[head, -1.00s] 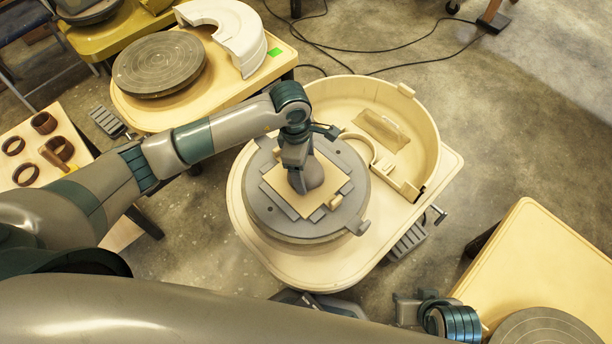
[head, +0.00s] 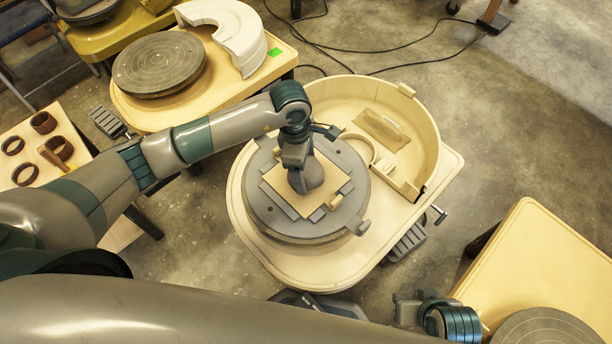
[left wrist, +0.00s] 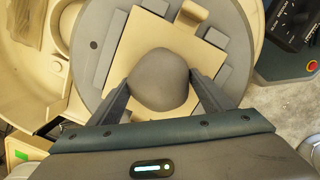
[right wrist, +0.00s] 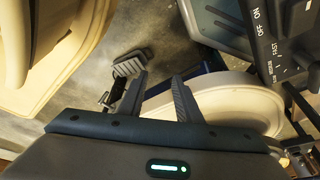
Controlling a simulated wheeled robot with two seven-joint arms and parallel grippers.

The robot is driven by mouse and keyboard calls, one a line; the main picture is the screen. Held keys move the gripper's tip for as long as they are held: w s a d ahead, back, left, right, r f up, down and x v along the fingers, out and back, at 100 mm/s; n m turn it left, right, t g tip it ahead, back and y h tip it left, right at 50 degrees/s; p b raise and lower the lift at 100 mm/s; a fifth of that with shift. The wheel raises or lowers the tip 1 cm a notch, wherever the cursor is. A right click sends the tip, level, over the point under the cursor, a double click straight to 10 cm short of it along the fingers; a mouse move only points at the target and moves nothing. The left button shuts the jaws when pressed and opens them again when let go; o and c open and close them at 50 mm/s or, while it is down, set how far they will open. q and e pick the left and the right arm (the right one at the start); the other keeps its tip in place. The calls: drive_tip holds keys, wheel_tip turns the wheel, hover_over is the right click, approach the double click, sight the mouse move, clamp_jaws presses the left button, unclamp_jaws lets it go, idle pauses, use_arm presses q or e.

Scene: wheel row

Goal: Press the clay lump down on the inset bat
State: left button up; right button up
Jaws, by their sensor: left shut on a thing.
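The clay lump (head: 314,172) is a grey rounded mass at the middle of the square tan inset bat (head: 287,197). The bat lies in the grey wheel disc (head: 268,217). My left gripper (head: 300,181) is above the bat and shut on the lump. In the left wrist view, one finger is on each side of the lump (left wrist: 160,82), over the bat (left wrist: 145,38). The contact between lump and bat is hidden. My right gripper (right wrist: 158,92) is open and empty, away from the wheel at the lower right of the head view.
A cream splash pan (head: 434,150) rises behind the wheel on its cream table (head: 330,277). A second wheel (head: 160,65) stands at upper left. Brown rings (head: 43,122) lie on a left side table. Another table (head: 540,260) is at lower right. Cables cross the floor.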

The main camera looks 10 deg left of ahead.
use_arm(q)
drive_tip(key=o, duration=1.3)
drive_tip(key=shift+f, duration=0.1)
drive_tip(key=shift+c, duration=0.2)
wheel_tip(320, 180, up, 17)
drive_tip(key=a, duration=0.2)
